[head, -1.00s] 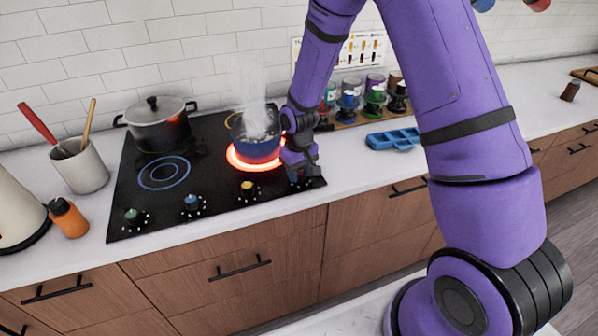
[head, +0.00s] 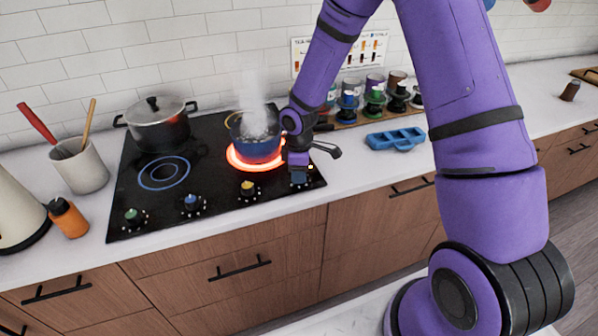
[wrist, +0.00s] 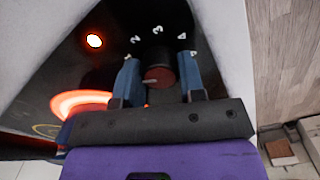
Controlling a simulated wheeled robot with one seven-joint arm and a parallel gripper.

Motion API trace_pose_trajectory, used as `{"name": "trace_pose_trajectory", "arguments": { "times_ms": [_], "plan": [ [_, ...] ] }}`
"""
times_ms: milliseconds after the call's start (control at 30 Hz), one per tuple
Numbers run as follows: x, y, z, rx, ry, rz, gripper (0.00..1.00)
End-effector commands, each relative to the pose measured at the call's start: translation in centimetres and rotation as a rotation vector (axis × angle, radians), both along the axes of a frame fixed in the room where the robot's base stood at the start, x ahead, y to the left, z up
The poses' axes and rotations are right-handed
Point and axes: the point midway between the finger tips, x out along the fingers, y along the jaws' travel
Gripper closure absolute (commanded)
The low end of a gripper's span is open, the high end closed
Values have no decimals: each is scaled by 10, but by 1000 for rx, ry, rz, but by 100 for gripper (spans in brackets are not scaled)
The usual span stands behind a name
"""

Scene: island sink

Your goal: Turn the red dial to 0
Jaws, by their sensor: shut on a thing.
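The red dial (wrist: 159,76) sits on the black cooktop (wrist: 103,22), with white numbers 2, 3 and 4 showing beyond it in the wrist view. A pale pointer mark on the dial points left in that view. My gripper (wrist: 159,66) is shut on the dial, one blue finger on each side. In the head view my gripper (head: 298,172) is at the cooktop's front right corner and hides the dial. The burner behind it (head: 236,162) glows red-orange under a steaming blue pot (head: 258,148).
Yellow (head: 248,188), blue (head: 191,202) and green (head: 132,216) dials line the cooktop's front edge to the left. A lidded pot (head: 158,126) stands at the back left. A blue tray (head: 394,139) lies on the counter to the right.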

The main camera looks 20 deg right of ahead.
Motion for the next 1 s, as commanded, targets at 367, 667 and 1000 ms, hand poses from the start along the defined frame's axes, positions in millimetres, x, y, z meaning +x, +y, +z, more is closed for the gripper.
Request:
{"name": "trace_pose_trajectory", "arguments": {
  "times_ms": [367, 667, 1000],
  "plan": [
    [1, 0, 0, 1, -3, 280, 87],
    [1, 0, 0, 1, -1, 391, 87],
    [1, 0, 0, 1, -1, 415, 87]
  ]
}}
